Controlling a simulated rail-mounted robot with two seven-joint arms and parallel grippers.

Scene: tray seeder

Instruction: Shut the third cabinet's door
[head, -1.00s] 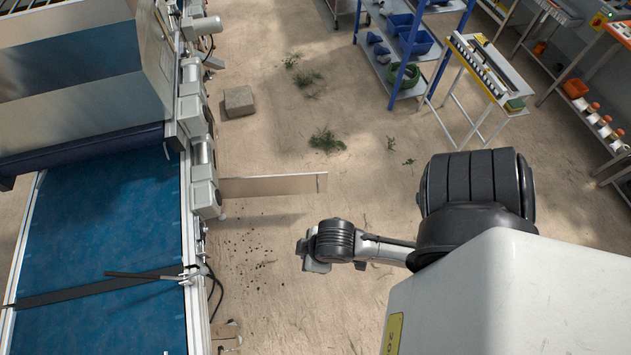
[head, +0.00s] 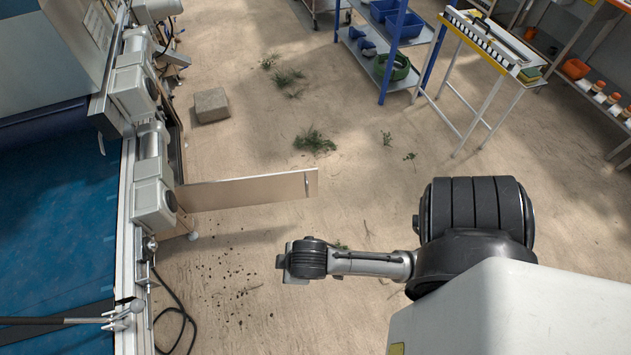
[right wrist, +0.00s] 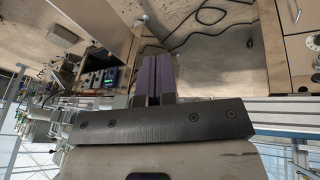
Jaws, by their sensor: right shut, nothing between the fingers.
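The open cabinet door (head: 250,190) is a thin, pale panel in the head view. It stands straight out from the side of the machine, with a small handle near its free end. I cannot tell from its number which cabinet it belongs to. My right gripper (head: 285,262) is below the door in the picture, apart from it. In the right wrist view its purple fingers (right wrist: 158,76) are shut and empty. That view also shows an open cabinet interior with electronics (right wrist: 101,80) left of the fingers. My left gripper is not in view.
The machine with its blue belt (head: 60,215) fills the left side. A beige panel with a handle (right wrist: 294,11) is at the right in the wrist view. Black cables (head: 178,318) lie on the floor. A stone block (head: 211,105) lies beyond the door.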

